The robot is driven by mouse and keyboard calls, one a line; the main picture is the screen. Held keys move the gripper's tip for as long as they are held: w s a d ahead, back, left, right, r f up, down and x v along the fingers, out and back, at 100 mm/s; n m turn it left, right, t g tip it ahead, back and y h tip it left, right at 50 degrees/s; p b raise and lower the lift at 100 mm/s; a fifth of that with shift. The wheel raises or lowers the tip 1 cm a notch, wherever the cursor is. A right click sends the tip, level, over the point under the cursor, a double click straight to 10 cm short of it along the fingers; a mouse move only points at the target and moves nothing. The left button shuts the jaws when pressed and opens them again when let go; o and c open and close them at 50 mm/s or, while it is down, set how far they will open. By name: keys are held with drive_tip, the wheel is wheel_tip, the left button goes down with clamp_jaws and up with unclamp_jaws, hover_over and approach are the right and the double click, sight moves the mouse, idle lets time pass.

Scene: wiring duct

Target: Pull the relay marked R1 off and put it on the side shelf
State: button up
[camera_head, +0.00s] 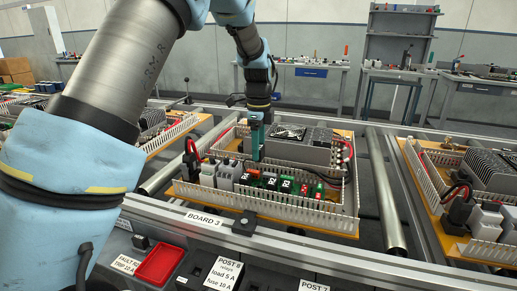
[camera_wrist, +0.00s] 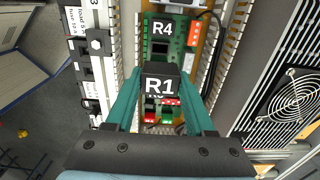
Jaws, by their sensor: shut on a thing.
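The relay marked R1 (camera_wrist: 159,86) is a black block with white letters on top, seen in the wrist view. My gripper (camera_wrist: 162,76) has its two teal fingers closed on its sides. In the head view my gripper (camera_head: 256,157) points straight down over the left part of the relay row on the board. R1 cannot be made out there, and I cannot tell whether it is clear of its socket. A relay marked R4 (camera_wrist: 162,30) sits beyond it on green. A front ledge (camera_head: 210,253) carries black parts and labels; I cannot tell if it is the side shelf.
White slotted duct walls (camera_head: 260,204) border the relay row. Grey relays (camera_head: 227,172) stand to its left. A grey finned unit (camera_head: 305,148) is behind; the wrist view shows a fan grille (camera_wrist: 286,103). A red tray (camera_head: 160,264) lies on the front ledge.

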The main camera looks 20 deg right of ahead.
drive_tip(key=shift+r+p, duration=0.95)
drive_tip(key=shift+r, duration=0.45)
